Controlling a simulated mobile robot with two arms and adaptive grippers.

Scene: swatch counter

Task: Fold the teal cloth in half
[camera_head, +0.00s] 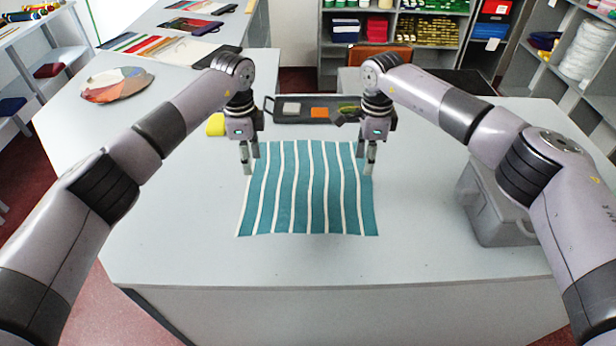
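The teal cloth (308,195) with white stripes lies spread out on the grey counter in the head view, its near edge flat and its stripes slightly wavy. My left gripper (249,164) points down at the cloth's far left corner. My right gripper (367,164) points down at the far right corner. Both sets of fingers overlap the cloth's side edges in the picture. The fingers are small here, and I cannot tell whether either gripper is open or holds cloth. The far corners are partly hidden by the grippers.
A dark tray (290,117) with small coloured items stands behind the cloth. A yellow object (216,125) is behind my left gripper. A grey bin (492,215) stands at the right. The counter (200,255) is clear in front and at the left of the cloth.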

